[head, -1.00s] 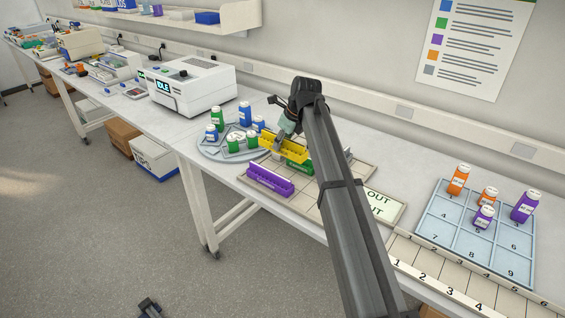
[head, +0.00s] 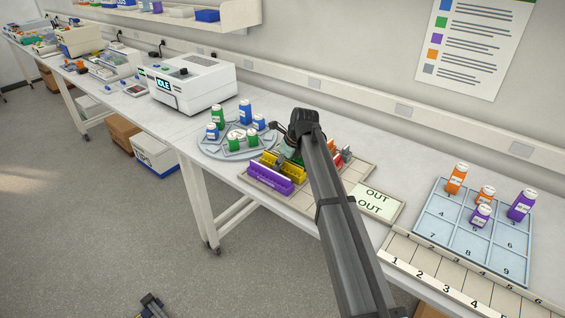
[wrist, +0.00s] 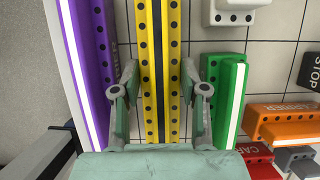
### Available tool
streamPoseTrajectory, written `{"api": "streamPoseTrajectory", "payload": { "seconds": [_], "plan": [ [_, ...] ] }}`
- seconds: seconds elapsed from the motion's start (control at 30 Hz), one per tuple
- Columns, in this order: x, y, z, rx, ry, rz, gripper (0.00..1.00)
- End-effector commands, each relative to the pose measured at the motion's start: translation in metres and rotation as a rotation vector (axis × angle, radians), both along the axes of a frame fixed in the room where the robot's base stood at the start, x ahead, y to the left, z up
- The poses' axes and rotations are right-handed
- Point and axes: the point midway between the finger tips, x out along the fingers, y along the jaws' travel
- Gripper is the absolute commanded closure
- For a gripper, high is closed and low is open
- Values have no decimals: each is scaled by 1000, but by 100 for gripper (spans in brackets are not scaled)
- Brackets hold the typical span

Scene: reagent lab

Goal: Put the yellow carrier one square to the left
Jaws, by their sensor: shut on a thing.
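The yellow carrier (head: 291,171) is a long bar on the tiled board, beside the purple carrier (head: 265,178). My gripper (wrist: 159,78) is shut on the yellow carrier (wrist: 152,45), one finger on each long side. In the wrist view the purple carrier (wrist: 92,50) lies left of it with a narrow gap. The green carrier (wrist: 228,95) lies right of it, with bare tile between. The yellow carrier is down at about board level; I cannot tell whether it touches the board. My arm hides part of the board in the head view.
Orange (wrist: 285,132) and red carriers and grey pieces lie farther right on the board, with a dark STOP piece (wrist: 311,70). A round rack of bottles (head: 208,146) stands close behind left. The OUT sign (head: 374,200) and blue numbered tray (head: 437,233) are to the right.

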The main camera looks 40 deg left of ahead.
Motion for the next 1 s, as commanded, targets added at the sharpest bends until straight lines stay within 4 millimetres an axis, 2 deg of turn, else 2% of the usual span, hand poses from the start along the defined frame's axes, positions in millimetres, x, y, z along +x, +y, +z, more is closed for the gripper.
{"api": "streamPoseTrajectory", "payload": {
  "seconds": [0.17,0.2,0.23,0.27,0.67,0.83,1.0],
  "plan": [
    [0,0,-3,0,0,0,100],
    [0,0,-3,-1,0,0,46],
    [0,0,-3,-1,0,0,36],
    [0,0,-3,-1,0,0,32],
    [0,0,2,0,0,0,32],
    [1,-8,19,1,0,-1,32],
    [1,-21,49,2,-2,-1,32]
  ]
}}
